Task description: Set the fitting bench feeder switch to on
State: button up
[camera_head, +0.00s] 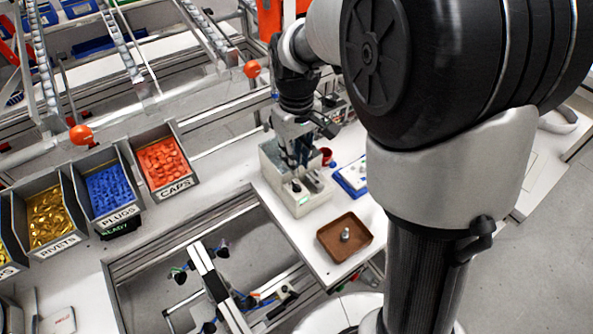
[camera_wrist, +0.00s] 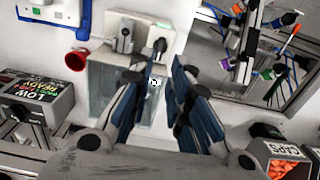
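A pale grey feeder box (camera_head: 271,160) stands on the white bench in the head view, with a small black knob (camera_head: 296,186) and a green label on its front. In the wrist view the box (camera_wrist: 104,88) lies beyond my fingers, with a black knob (camera_wrist: 160,46) and a grey metal part (camera_wrist: 125,37) on its far end. I cannot tell which part is the switch or its setting. My gripper (camera_wrist: 164,80) has its blue-and-black fingers apart, with a gap between them. In the head view my gripper (camera_head: 300,158) is over the box and hides part of it.
A red cup (camera_wrist: 77,57) stands beside the box. A blue-and-white tray (camera_head: 352,178) and a brown tray (camera_head: 330,248) with a small metal piece are nearby. Bins of rivets (camera_head: 70,203), plugs (camera_head: 92,167) and caps (camera_head: 147,140) line the left. A display box (camera_wrist: 38,97) is at left.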

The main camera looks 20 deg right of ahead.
jog(key=shift+r, duration=1.9)
jog(key=s+m+t+b, duration=0.3)
jog(key=s+t+b, duration=0.1)
jog(key=s, duration=1.7)
jog(key=shift+s+r+m+t+b, duration=0.25)
jog(key=shift+r+m+t+b, duration=0.05)
jog(key=shift+r+m+b, duration=0.15)
jog(key=shift+d, duration=0.1)
